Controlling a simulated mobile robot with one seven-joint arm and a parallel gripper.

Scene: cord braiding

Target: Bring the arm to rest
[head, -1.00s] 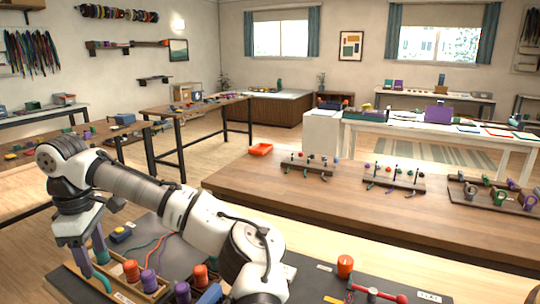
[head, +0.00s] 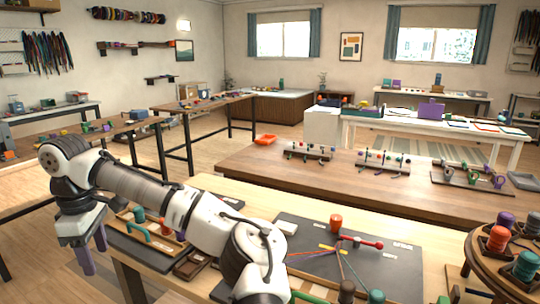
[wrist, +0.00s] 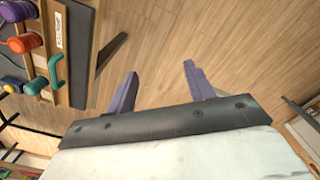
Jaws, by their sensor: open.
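My gripper (head: 94,258) hangs at the left of the head view, with its purple fingers pointing down. In the wrist view my gripper (wrist: 160,72) is open, its two fingers well apart with nothing between them. Wooden floor shows behind the fingers. My white and grey arm is bent across the lower left of the head view and hides part of the near table (head: 410,219).
A wooden tray with a green handle (head: 135,231) stands by my gripper, on the table's left end. A dark board (head: 390,262) bears cords and a red-ended bar (head: 362,242). A round stand (head: 480,262) with spools is at right. A long brown table (head: 300,175) lies beyond.

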